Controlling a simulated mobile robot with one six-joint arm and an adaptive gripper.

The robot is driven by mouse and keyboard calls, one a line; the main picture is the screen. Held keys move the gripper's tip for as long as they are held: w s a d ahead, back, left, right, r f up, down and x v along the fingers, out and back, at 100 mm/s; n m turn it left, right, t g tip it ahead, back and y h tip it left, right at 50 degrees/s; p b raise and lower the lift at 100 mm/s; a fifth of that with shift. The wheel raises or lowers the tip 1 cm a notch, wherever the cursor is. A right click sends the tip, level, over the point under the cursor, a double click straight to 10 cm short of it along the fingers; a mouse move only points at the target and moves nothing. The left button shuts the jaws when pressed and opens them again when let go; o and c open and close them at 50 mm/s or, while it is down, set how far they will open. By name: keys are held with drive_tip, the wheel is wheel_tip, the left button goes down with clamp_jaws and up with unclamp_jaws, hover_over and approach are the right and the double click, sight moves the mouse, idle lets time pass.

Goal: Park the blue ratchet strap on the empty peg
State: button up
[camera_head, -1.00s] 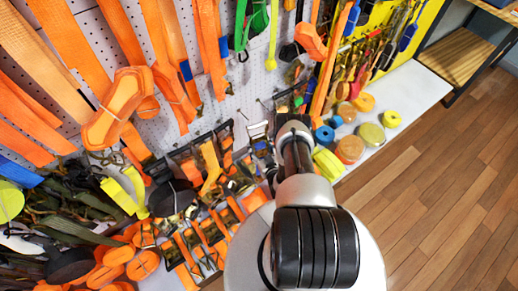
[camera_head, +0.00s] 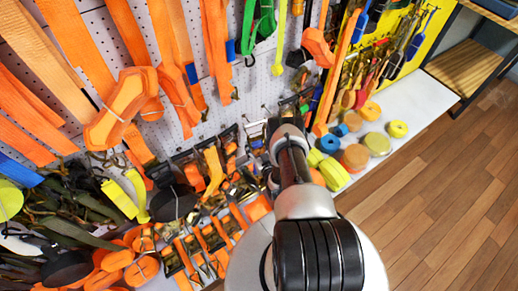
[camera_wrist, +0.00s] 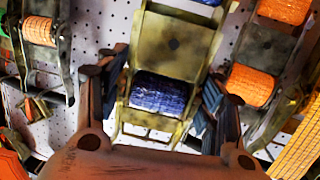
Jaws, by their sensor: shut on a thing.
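The blue ratchet strap (camera_wrist: 160,95) fills the middle of the wrist view: a worn brass-coloured metal frame with dark blue webbing wound across it. My gripper (camera_wrist: 163,88) has one finger on each side of the frame and is shut on it. In the head view my gripper (camera_head: 285,126) is in front of the pegboard, and my arm hides most of what it holds. Thin pegs stick out of the board near it, but I cannot tell clearly which peg is empty.
Ratchets with orange webbing hang close on the left (camera_wrist: 38,30) and right (camera_wrist: 250,84) in the wrist view. Orange straps (camera_head: 125,105) crowd the board at left. Tape rolls (camera_head: 355,157) stand on the white shelf (camera_head: 425,105). Wooden floor at lower right is clear.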

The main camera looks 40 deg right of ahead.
drive_tip(key=shift+w+d+b, duration=0.15)
drive_tip(key=shift+w+b, duration=0.4)
drive_tip(key=shift+w, duration=0.9)
drive_tip(key=shift+w+f+b, duration=0.6)
drive_tip(key=shift+w+b, duration=0.05)
drive_tip(key=shift+b, duration=0.35)
drive_tip(key=o, duration=2)
drive_tip(key=shift+f, duration=0.15)
drive_tip(key=v, duration=1.2)
